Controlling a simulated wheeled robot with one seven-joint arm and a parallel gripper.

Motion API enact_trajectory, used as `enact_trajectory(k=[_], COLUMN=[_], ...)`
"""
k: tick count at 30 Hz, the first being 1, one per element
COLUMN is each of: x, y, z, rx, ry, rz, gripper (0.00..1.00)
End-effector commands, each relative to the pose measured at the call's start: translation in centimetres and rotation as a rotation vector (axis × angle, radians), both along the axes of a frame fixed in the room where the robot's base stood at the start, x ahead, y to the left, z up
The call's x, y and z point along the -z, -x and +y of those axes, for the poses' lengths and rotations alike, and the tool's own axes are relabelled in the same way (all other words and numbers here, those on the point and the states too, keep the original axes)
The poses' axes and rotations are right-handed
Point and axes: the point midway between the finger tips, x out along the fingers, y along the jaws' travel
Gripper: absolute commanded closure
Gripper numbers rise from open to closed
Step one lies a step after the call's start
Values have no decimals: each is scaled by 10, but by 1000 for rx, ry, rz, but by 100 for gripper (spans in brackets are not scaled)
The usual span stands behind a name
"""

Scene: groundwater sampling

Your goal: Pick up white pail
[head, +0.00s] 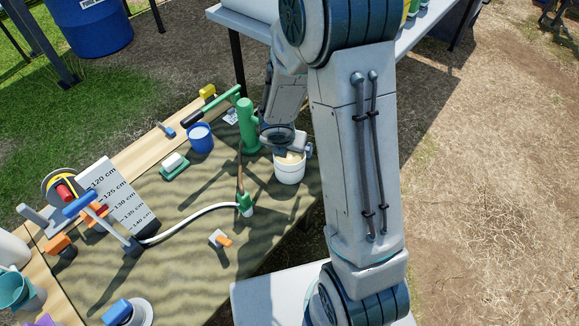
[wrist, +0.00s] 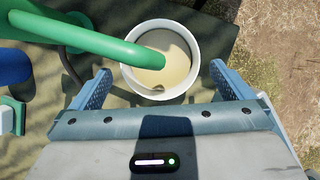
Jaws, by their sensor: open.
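The white pail (head: 289,172) stands upright on the table beside the green hand pump (head: 248,125). In the wrist view the pail (wrist: 126,73) shows from above with tan liquid in it, and the pump's green spout (wrist: 95,38) reaches over its rim. My gripper (wrist: 158,85) is open, with one finger to the left and one to the right of the pail's near side. The pail lies just beyond the fingertips and nothing is held. In the head view my gripper (head: 290,143) is over the pail and partly hides its top.
A blue cup (head: 200,138) and a green dish with a white block (head: 174,165) stand left of the pump. A white hose (head: 190,218) runs across the table to a depth scale board (head: 112,197). Dry ground lies right of the table.

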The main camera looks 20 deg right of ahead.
Motion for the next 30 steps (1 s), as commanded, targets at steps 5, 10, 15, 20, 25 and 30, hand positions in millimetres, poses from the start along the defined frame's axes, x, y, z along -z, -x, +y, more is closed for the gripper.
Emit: enact_trajectory(k=[5,10,15,20,25,30], x=[29,34,33,33,32,32], y=[-9,-12,-12,-12,-13,-13], z=[-5,-7,-7,-7,-7,-7], rx=[2,0,1,1,1,1], ry=[0,-1,-1,0,0,0], rz=[1,0,-1,0,-2,-2], gripper=[0,0,3,47,76,76])
